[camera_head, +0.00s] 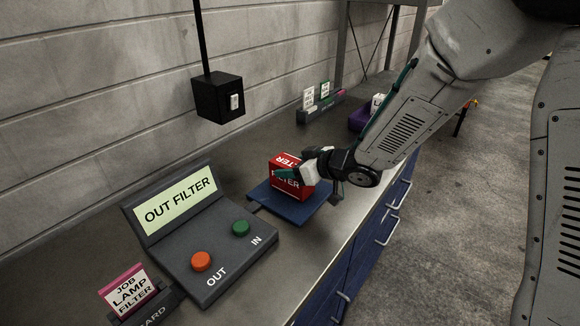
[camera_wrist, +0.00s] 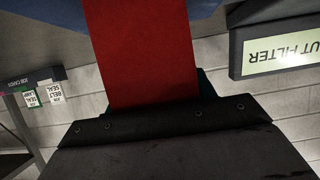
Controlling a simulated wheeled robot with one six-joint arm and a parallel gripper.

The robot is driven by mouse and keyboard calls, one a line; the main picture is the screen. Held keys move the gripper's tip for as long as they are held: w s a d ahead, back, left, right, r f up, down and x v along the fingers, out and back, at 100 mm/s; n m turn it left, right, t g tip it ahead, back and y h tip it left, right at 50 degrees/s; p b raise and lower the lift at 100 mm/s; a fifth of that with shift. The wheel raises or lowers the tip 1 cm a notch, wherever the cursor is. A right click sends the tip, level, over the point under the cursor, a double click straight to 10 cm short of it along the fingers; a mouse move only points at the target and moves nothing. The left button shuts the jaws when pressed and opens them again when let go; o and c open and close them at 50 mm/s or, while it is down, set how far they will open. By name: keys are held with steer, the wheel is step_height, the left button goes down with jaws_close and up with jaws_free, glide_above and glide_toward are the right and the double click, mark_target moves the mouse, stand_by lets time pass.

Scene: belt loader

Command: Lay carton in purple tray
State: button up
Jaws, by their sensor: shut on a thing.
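A red carton (camera_head: 284,181) with white FILTER lettering is over the blue plate on the bench. I cannot tell whether it touches the plate. My gripper (camera_head: 297,174) is shut on the carton from the right. In the wrist view the red carton (camera_wrist: 143,50) fills the space ahead of the dark gripper body. The purple tray (camera_head: 359,119) stands farther back on the bench, partly hidden behind my arm. A white labelled thing (camera_head: 377,103) shows at the tray, mostly hidden.
A blue plate (camera_head: 314,213) lies under the carton. A control box (camera_head: 215,265) reading OUT FILTER, with orange and green buttons, stands in front. A job card holder (camera_head: 139,297) is at front left; another card rack (camera_head: 320,106) is at the back. The wall runs along the left.

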steer(key=shift+f, duration=0.15)
steer(key=o, duration=1.3)
steer(key=shift+f, duration=0.1)
steer(key=shift+r, duration=0.2)
steer(key=v, duration=1.2)
steer(key=shift+f, duration=0.1)
